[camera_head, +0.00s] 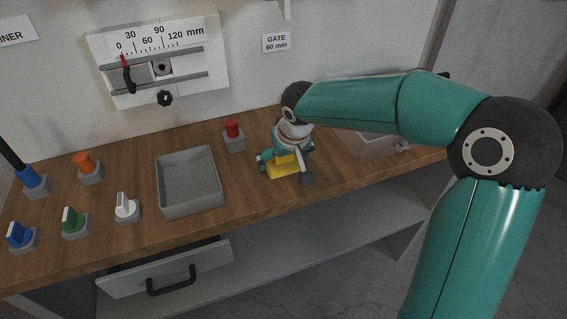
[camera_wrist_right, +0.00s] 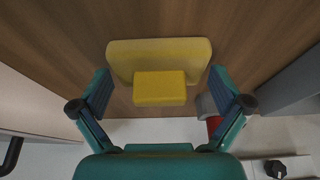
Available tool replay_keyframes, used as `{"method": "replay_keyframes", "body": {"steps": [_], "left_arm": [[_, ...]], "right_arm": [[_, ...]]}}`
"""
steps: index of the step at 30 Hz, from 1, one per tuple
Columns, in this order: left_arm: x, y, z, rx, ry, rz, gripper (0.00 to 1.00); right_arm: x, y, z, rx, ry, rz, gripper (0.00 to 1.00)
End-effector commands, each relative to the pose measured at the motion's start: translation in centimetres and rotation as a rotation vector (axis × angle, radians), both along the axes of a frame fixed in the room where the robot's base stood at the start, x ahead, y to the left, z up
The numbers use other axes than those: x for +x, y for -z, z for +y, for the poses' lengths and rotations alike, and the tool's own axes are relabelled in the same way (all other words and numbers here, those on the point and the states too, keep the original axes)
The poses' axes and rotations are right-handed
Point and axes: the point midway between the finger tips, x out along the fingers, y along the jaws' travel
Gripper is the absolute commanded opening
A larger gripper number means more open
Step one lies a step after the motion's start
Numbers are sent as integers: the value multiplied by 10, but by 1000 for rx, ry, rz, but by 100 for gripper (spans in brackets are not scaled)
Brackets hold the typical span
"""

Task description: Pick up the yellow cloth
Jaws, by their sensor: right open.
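The yellow cloth (camera_head: 281,168) lies on the wooden worktop, between the grey tray and the pale box, partly hidden by my right gripper (camera_head: 285,171) in the head view. In the right wrist view the cloth (camera_wrist_right: 160,50) appears as a wide, pale yellow slab with a smaller, brighter yellow block in front of it. My right gripper (camera_wrist_right: 160,88) is open above the cloth, with one finger to each side and a visible gap between each finger and the yellow block. Nothing is held in it. My left gripper is not in view.
A grey tray (camera_head: 190,208) and a red button (camera_head: 233,130) are left of the cloth. Several coloured knobs stand farther left. A pale box (camera_head: 375,146) is to the right, partly behind my arm. A drawer (camera_head: 185,266) below stands partly open. A scale panel (camera_head: 160,60) is on the wall.

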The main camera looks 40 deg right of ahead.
Motion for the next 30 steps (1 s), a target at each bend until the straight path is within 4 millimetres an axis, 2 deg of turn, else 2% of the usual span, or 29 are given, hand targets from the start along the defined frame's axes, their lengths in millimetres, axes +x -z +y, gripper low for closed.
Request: {"method": "replay_keyframes", "body": {"steps": [7,13,14,23,30], "left_arm": [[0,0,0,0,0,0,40],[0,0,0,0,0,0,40],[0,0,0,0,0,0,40],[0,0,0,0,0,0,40],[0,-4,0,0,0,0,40]], "right_arm": [[1,1,0,0,0,-2,98],[1,1,0,0,0,-2,65],[1,1,0,0,0,-2,64],[1,-1,0,0,0,-2,64],[1,-20,-1,-2,0,-5,64]]}}
